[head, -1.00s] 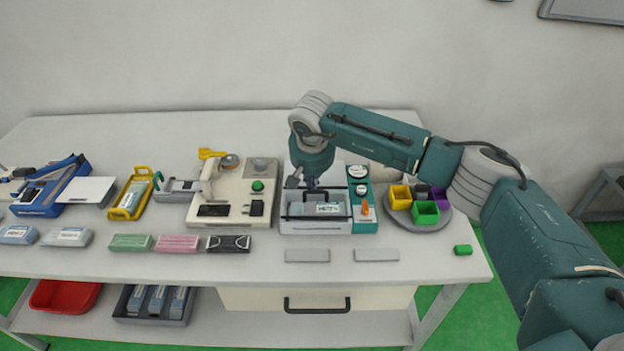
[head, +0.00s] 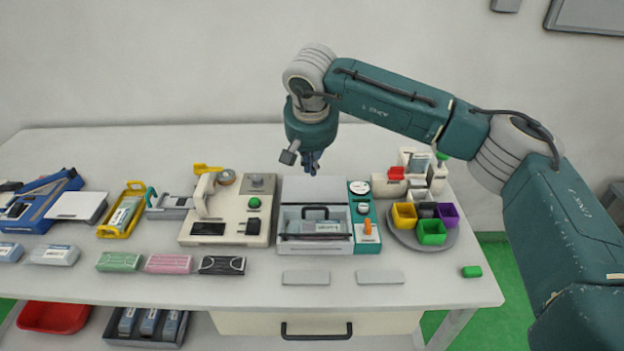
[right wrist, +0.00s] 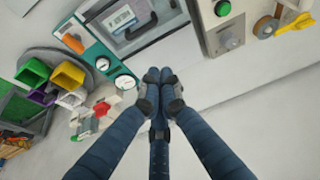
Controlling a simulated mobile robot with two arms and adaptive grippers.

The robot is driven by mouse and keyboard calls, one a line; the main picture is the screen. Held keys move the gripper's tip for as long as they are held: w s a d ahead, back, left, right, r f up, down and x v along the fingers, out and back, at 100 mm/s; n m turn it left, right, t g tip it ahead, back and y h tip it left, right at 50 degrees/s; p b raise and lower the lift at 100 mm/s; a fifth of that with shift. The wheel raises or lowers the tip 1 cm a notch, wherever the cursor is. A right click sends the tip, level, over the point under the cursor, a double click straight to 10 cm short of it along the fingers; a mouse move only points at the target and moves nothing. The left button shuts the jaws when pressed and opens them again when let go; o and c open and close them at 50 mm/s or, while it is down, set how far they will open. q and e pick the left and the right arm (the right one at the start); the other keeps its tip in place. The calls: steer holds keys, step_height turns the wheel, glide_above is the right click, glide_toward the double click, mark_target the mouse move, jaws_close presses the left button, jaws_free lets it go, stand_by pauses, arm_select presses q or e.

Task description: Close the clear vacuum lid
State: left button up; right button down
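The vacuum unit (head: 315,185) is a pale box at the middle of the table with a teal control panel (head: 365,215) on its right. Its clear lid (head: 318,213) appears to lie down over the chamber, with a dark handle (head: 315,237) along the front. A labelled pack shows through it, and the lid also shows in the right wrist view (right wrist: 118,22). My right gripper (head: 312,168) hangs above the unit's rear edge, apart from the lid. Its fingers (right wrist: 158,76) are together with nothing between them. My left gripper is not in view.
A cream machine (head: 230,210) with a green knob stands left of the unit. A round tray (head: 443,240) with coloured bins stands right. Two grey plates (head: 306,278) lie in front. The table behind the unit is clear.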

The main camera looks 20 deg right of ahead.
steer(key=p, duration=0.4)
glide_above(313, 212)
steer(key=w, duration=0.3)
steer(key=f, duration=0.6)
steer(key=d+f, duration=0.1)
steer(key=f, duration=0.1)
steer(key=shift+w+f, duration=0.2)
steer(key=shift+f, duration=0.2)
steer(key=shift+f+p, duration=0.35)
steer(key=s, duration=0.1)
steer(key=s+p, duration=0.1)
steer(key=s+a, duration=0.1)
steer(key=shift+f+p, duration=0.25)
steer(key=shift+p, duration=0.15)
steer(key=shift+s+f, duration=0.1)
steer(key=shift+s, duration=0.25)
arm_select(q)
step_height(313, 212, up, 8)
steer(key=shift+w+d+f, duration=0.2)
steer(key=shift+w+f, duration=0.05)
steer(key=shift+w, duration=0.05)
arm_select(e)
steer(key=shift+w+f, duration=0.1)
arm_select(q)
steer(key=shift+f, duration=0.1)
